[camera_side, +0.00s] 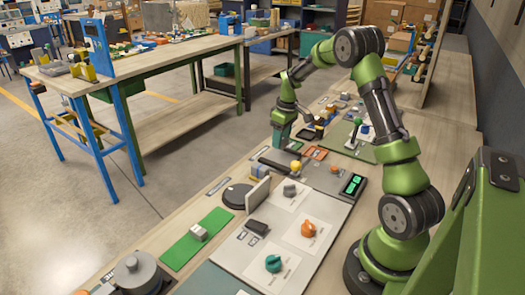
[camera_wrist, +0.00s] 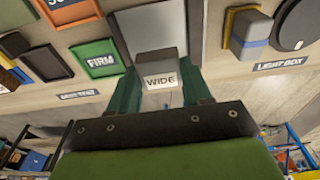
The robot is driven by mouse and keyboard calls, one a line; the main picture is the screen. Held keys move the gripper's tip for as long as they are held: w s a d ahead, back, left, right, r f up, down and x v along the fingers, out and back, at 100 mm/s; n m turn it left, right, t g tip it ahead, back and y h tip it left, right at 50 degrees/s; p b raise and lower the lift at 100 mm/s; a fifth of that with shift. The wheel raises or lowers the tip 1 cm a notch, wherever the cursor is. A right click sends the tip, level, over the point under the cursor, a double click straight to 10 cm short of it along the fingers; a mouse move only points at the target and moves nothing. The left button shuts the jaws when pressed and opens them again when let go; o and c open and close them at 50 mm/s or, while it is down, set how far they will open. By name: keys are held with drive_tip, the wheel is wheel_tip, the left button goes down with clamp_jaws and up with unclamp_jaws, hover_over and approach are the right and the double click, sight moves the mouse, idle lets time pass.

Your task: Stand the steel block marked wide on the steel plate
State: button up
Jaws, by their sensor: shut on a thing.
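The steel block marked WIDE (camera_wrist: 160,82) is between the green fingers of my gripper (camera_wrist: 158,98) in the wrist view. My gripper is shut on it, and its label faces the camera. A pale grey surface (camera_wrist: 150,28) shows just beyond the block; I cannot tell whether it is the steel plate or part of the block. In the side view my gripper (camera_side: 280,136) is low over the far part of the bench, and the block in it cannot be made out. I cannot pick out the steel plate for certain in either view.
In the wrist view, a green pad marked FIRM (camera_wrist: 98,58) and an orange-edged tray (camera_wrist: 72,10) lie left of the block. A blue-banded block (camera_wrist: 250,36) and a dark disc (camera_wrist: 298,24) are at right. The side view shows a panel with knobs (camera_side: 273,262) nearer the camera.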

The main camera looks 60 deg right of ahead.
sight(281, 159)
drive_tip(key=shift+f, duration=2.55)
drive_tip(key=o, duration=1)
drive_tip(key=shift+f, duration=0.15)
